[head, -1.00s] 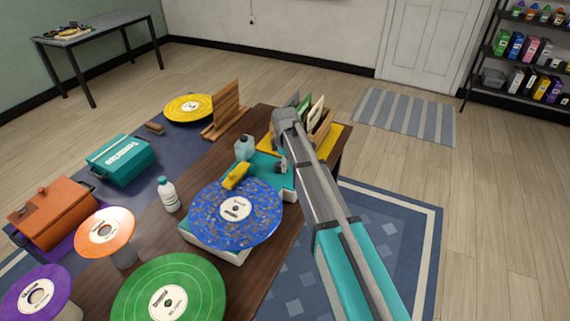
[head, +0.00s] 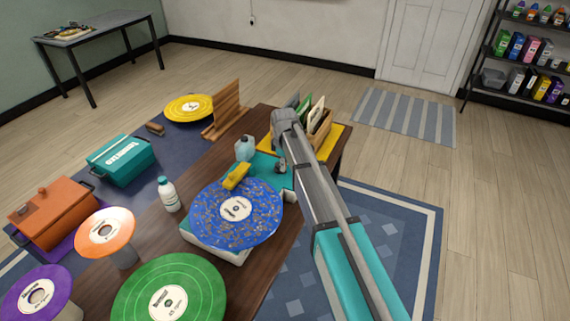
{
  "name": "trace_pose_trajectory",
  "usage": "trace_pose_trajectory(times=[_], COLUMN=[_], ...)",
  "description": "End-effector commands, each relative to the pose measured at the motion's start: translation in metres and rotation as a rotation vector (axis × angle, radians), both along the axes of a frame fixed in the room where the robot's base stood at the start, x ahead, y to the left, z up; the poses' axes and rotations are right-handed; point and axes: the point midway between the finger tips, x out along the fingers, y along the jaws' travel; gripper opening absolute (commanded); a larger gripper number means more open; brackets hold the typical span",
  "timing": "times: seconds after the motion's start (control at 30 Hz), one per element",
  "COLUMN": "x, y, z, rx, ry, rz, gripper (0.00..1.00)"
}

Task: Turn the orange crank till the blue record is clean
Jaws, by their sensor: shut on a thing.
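The blue record (head: 262,229) lies on a white and teal cleaning machine (head: 214,248) on the wooden table. Brownish specks cover much of its surface around the white label. A yellow brush piece (head: 236,177) sits over the record's far edge. My arm reaches in from the lower right. My gripper (head: 281,163) is down at the machine's far right side, small and mostly hidden by my arm. It is shut at the place of the orange crank, but the crank itself is hidden.
A white bottle (head: 169,195) and a pale blue jug (head: 244,148) stand near the machine. Green (head: 203,281), orange (head: 106,247) and purple (head: 62,283) records are at the front left. A record crate (head: 318,130) stands behind my arm.

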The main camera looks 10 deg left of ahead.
Motion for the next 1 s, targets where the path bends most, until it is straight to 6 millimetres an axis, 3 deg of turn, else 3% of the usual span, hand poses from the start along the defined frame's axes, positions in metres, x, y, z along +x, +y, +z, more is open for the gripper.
trace_pose_trajectory(times=[1.0], x=[-0.005], y=[0.035], z=[0.000], rx=[0.001], ry=[0.001], rz=[-0.919], gripper=[0.00])
